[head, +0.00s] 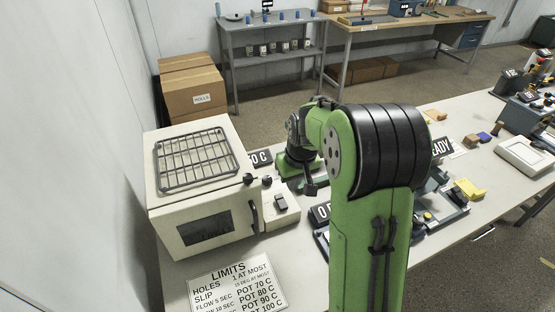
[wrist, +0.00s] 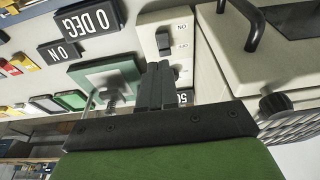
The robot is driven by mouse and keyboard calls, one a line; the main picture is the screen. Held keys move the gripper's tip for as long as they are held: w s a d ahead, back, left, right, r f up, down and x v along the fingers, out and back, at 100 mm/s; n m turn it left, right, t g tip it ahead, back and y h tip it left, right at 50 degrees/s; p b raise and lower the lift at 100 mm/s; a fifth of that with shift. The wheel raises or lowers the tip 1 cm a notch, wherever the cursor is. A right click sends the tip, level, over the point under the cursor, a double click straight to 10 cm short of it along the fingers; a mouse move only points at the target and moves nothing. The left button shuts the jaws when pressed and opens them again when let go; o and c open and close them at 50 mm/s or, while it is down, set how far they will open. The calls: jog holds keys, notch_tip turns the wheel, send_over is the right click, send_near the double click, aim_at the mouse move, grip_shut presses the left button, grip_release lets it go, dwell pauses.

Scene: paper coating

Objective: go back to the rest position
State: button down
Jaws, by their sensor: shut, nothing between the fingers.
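My gripper (wrist: 160,68) is in the middle of the wrist view. Its two dark fingers are together with nothing between them. It hangs beside the switch panel of the cream oven, near a green square plate (wrist: 122,72) with a small metal part on it. The panel's rocker switch (wrist: 163,42) lies just past the fingertips. In the head view my green arm reaches over the bench toward the oven (head: 205,225) and hides part of the bench top.
A wire rack (head: 193,157) lies on the oven. The oven's black handle (head: 254,217) sticks out at the front. A LIMITS sign (head: 238,290) lies in front. A yellow block (head: 469,189) and a cream device (head: 525,157) stand to the right. Shelves and boxes stand behind.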

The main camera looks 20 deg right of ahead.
jog(key=s+a+r+t, duration=0.1)
jog(key=s+a+r, duration=0.2)
jog(key=s, duration=0.5)
jog(key=s+a+r+t, duration=0.1)
jog(key=s+a+r, duration=0.2)
jog(key=s, duration=0.5)
jog(key=s+a+r+t, duration=0.1)
jog(key=s+a+r, duration=0.2)
jog(key=s+r, duration=0.2)
jog(key=s, duration=0.3)
jog(key=shift+a, duration=0.25)
jog(key=shift+r, duration=0.1)
